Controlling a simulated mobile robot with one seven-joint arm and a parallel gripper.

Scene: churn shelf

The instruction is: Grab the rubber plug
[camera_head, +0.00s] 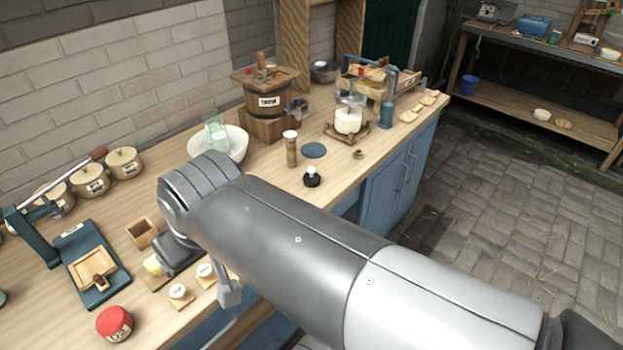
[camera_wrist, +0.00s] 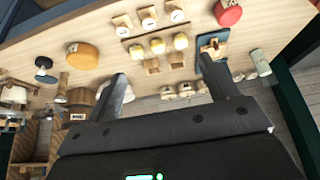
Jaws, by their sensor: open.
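A small black piece with a pale round knob (camera_head: 312,178) stands on the wooden bench, just beyond my arm in the head view. It may be the rubber plug, but I cannot tell for sure. A dark piece at the left of the wrist view (camera_wrist: 43,62) looks like the same one. My gripper (camera_wrist: 166,80) is open, its two fingers wide apart with nothing between them. It is above the bench, apart from the dark piece, which lies off to the left in the wrist view. In the head view my arm hides most of the gripper.
A flat blue disc (camera_head: 314,150), a wooden cylinder with a white top (camera_head: 291,150) and a white bowl (camera_head: 236,143) stand nearby. A red-lidded jar (camera_head: 114,323) and blue press (camera_head: 92,265) are at left. An orange round (camera_wrist: 82,56) shows in the wrist view.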

